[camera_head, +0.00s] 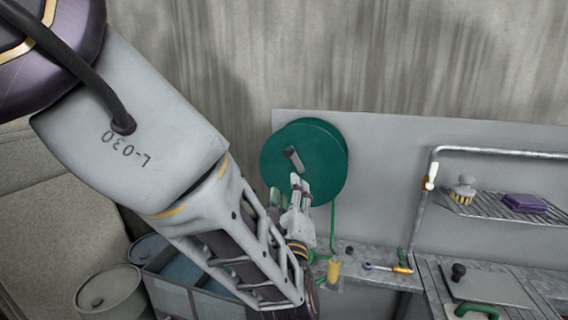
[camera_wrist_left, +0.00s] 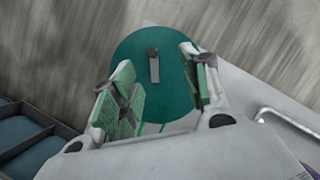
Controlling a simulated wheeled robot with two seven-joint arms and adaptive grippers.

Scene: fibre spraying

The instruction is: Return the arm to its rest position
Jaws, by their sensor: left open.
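My left arm reaches in from the upper left of the head view. My left gripper (camera_head: 289,195) is in front of the green hose reel (camera_head: 325,160) on the back wall panel. In the left wrist view, my left gripper (camera_wrist_left: 160,90) is open and empty. Its two green-padded fingers stand apart, and the reel (camera_wrist_left: 155,95) with its grey handle (camera_wrist_left: 154,65) shows between and behind them. I cannot tell the exact distance between the fingers and the reel. My right gripper is not in view.
A wire shelf (camera_head: 500,205) holds a brush (camera_head: 463,190) and a purple sponge (camera_head: 525,203) at the right. Below are a metal counter with small tools and a sink board (camera_head: 490,287). A barrel (camera_head: 110,292) and a blue bin stand at the lower left.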

